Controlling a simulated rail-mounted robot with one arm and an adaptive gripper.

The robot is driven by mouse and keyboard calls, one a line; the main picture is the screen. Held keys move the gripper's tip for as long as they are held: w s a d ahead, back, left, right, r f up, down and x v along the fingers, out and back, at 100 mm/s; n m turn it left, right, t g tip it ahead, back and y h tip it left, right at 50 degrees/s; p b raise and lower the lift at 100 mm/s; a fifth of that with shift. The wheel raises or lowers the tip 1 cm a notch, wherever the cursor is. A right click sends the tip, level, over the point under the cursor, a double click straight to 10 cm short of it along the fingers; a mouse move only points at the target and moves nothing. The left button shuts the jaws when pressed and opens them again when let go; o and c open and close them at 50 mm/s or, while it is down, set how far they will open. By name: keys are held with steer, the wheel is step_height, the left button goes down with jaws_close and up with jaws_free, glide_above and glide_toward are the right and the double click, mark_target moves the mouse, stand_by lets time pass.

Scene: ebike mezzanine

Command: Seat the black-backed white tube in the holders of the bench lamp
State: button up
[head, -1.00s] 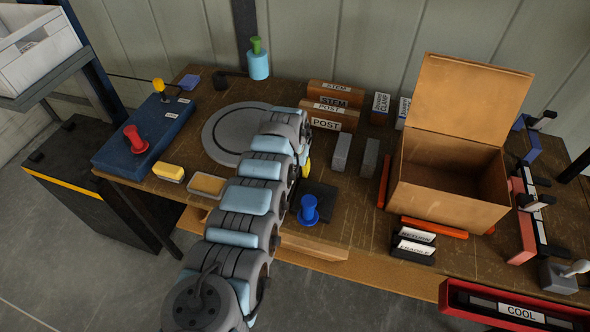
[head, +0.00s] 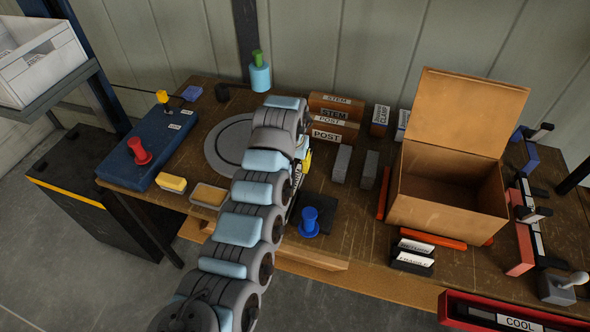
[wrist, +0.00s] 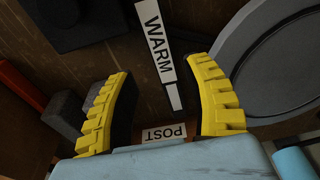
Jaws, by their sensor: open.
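A white strip marked WARM (wrist: 158,45) lies below my gripper in the wrist view, running from the top edge to between the fingers. In the head view only a thin pale sliver shows beside my arm, and I cannot tell if it is the same strip. My gripper (wrist: 163,75) has two yellow ribbed fingers, open and apart, one on each side of the strip's near end, with no contact visible. In the head view one yellow finger (head: 306,160) shows past my arm. A COOL-marked dark bar (head: 515,323) lies in a red tray (head: 449,301). I cannot identify the lamp's holders.
An open cardboard box (head: 438,213) stands right of the gripper. POST and STEM blocks (head: 333,118) stand behind it, and a round grey plate (head: 218,142) lies left. A blue knob (head: 309,222) on a dark base stands in front. Red and black fixtures (head: 525,230) line the right side.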

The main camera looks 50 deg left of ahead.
steer(key=shift+r, duration=0.7)
steer(key=shift+o, duration=1.3)
steer(key=shift+s+d+r, duration=0.1)
steer(key=shift+r, duration=0.25)
